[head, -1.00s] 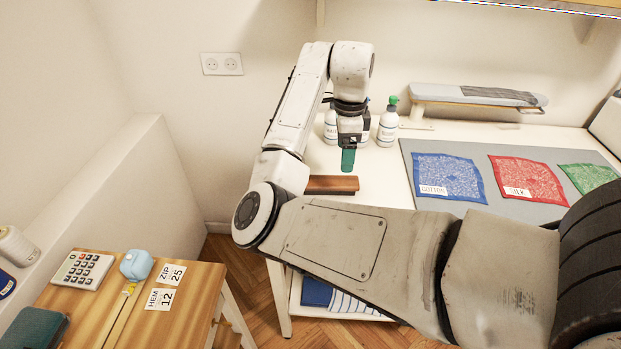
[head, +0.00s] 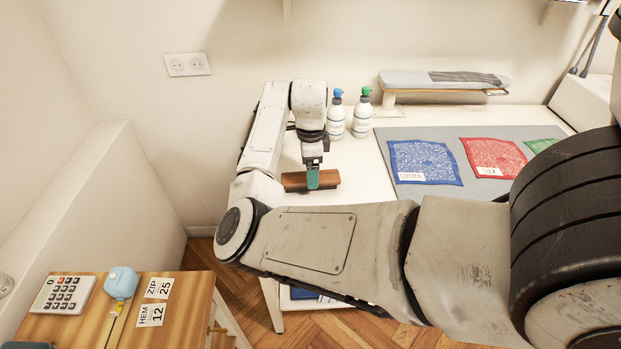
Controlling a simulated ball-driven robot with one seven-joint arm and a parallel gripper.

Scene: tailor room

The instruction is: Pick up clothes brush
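The clothes brush (head: 294,182), with a reddish-brown wooden back, lies on the white table (head: 352,158) near its left end. My gripper (head: 312,181) points down at the brush, with its green finger in front of the brush's right half. The finger overlaps the brush in the head view. Only one finger face shows, so I cannot tell whether the fingers are open, or whether they touch or hold the brush. My arm hides the table's front edge.
Two white pump bottles, one with a blue top (head: 336,116) and one with a green top (head: 362,114), stand just behind my gripper. A grey mat (head: 470,190) with folded cloths lies right. A small ironing board (head: 440,82) stands at the back. A wooden side table (head: 186,295) is at lower left.

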